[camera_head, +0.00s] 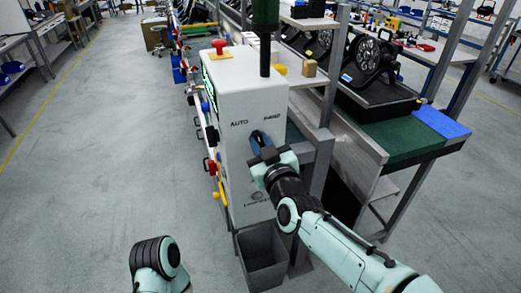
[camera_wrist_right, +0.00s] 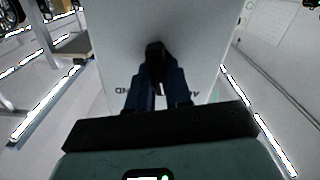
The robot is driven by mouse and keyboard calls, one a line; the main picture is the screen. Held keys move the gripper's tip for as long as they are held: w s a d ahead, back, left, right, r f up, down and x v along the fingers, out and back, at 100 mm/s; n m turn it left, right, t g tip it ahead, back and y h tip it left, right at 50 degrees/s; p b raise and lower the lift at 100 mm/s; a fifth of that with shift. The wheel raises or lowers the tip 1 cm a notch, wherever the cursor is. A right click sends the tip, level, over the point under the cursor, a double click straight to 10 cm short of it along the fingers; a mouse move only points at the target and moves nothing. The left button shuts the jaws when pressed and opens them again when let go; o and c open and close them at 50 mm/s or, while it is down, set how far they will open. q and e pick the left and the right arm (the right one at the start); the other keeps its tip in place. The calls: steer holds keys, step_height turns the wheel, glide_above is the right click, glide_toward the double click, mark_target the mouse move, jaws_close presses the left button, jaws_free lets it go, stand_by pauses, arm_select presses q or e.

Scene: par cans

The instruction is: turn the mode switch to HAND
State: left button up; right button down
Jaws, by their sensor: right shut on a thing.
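The white control box (camera_head: 245,100) stands in the middle of the head view, with an AUTO label (camera_head: 239,123) on the left of its front face and a partly blurred label (camera_head: 272,118) on the right, which looks like HAND. My right gripper (camera_head: 258,140) is at the front face, just below and between the labels. In the right wrist view its dark blue fingers (camera_wrist_right: 155,75) are shut on the black mode switch knob (camera_wrist_right: 155,50). The fingers hide most of the knob, so I cannot tell which label it points to. My left gripper is not in view.
A red button (camera_head: 219,44) on a yellow base sits on top of the box. A grey bin (camera_head: 262,262) stands below it. A workbench with a green mat (camera_head: 395,140) and a black stage light (camera_head: 372,58) is to the right. Open floor lies left.

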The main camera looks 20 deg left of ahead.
steer(key=m+b, duration=0.2)
steer(key=m, duration=0.3)
steer(key=shift+w+d+m, duration=0.1)
steer(key=shift+m, duration=0.2)
steer(key=m, duration=0.2)
steer(key=shift+f+m+b, duration=0.1)
steer(key=shift+m+b, duration=0.2)
steer(key=shift+b, duration=0.05)
steer(key=shift+m+b, duration=0.3)
steer(key=shift+m, duration=0.9)
steer(key=c, duration=1)
jaws_free()
steer(key=shift+c, duration=0.2)
steer(key=b+v, duration=0.1)
steer(key=v, duration=1.2)
steer(key=shift+d, duration=0.2)
